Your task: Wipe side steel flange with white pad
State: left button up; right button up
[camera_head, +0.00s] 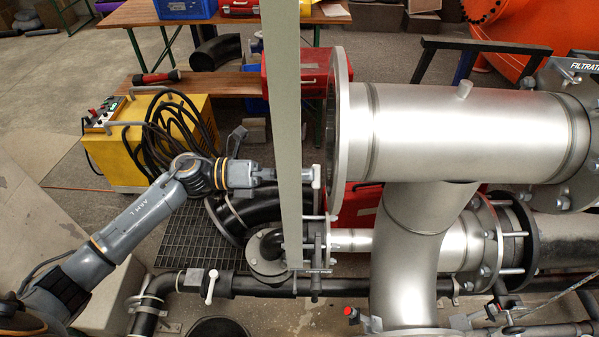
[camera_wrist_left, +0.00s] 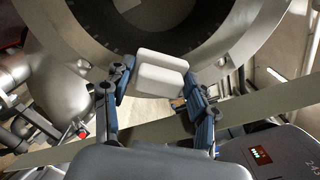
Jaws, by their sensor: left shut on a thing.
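The side steel flange (camera_head: 338,110) is the upright ring on the left end of the big horizontal steel pipe. My left gripper (camera_head: 307,176) reaches in from the left at the flange's lower part, partly hidden behind a pale upright post. It is shut on the white pad (camera_head: 317,178), which sits close to the flange face; I cannot tell whether they touch. In the left wrist view the pad (camera_wrist_left: 160,80) shows as white blocks between the fingers, in front of the flange rim (camera_wrist_left: 257,40) and its dark opening. My right gripper is not in view.
The pale post (camera_head: 282,90) stands upright across the arm's reach. Smaller pipes with a valve (camera_head: 268,250) run below the gripper. A yellow machine (camera_head: 150,140) with black cables stands behind the arm. A wooden bench (camera_head: 220,85) and a red box (camera_head: 300,70) are behind.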

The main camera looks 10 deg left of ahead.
pick_arm(q)
jog(key=shift+x, duration=1)
jog(key=s, duration=0.4)
jog(key=shift+d+p, duration=0.4)
jog(key=shift+w+a+f+b, duration=0.1)
jog(key=shift+w+a+b, duration=0.1)
jog(key=shift+w+b, duration=1)
jog(key=shift+w+a, duration=0.15)
jog(key=shift+w, duration=0.65)
jog(key=shift+a, duration=0.1)
